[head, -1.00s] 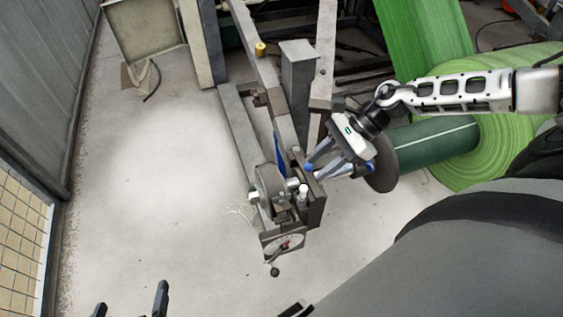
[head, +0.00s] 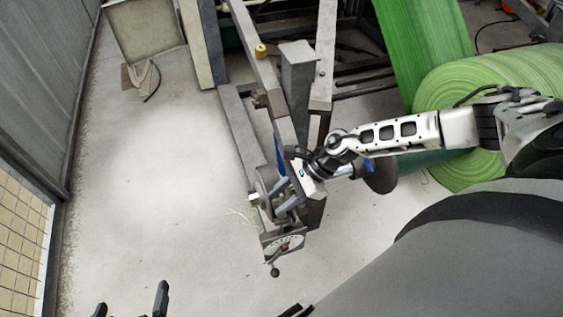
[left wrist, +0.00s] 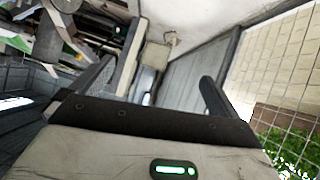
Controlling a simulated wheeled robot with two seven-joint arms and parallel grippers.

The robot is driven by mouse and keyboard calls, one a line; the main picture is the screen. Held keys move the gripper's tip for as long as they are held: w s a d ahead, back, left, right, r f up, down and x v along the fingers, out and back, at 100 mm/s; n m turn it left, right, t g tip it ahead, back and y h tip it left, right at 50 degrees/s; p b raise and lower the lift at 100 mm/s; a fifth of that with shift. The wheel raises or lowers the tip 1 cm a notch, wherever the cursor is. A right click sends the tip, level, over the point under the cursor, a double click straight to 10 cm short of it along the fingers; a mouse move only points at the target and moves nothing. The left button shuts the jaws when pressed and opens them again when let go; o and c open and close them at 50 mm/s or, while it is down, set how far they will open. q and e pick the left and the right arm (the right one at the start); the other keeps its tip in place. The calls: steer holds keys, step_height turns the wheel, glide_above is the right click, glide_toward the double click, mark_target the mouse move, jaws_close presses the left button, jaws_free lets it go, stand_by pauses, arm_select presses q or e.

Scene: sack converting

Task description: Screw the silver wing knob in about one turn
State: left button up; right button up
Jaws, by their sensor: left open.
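The gap between those fingers is not clear. My left gripper (head: 132,300) shows only its dark fingertips at the bottom left of the head view, spread and empty over the floor. In the left wrist view the left gripper (left wrist: 152,92) is open, with nothing between its fingers.
The grey machine frame (head: 240,135) runs back from the dial. A green roll (head: 500,100) stands at the right behind my right arm. A yellow knob (head: 261,51) sits on the rail. A grid panel (head: 20,240) is at the left; the floor (head: 150,200) between is clear.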

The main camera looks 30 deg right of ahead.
jaws_close()
arm_select(q)
steer(key=shift+r, duration=0.25)
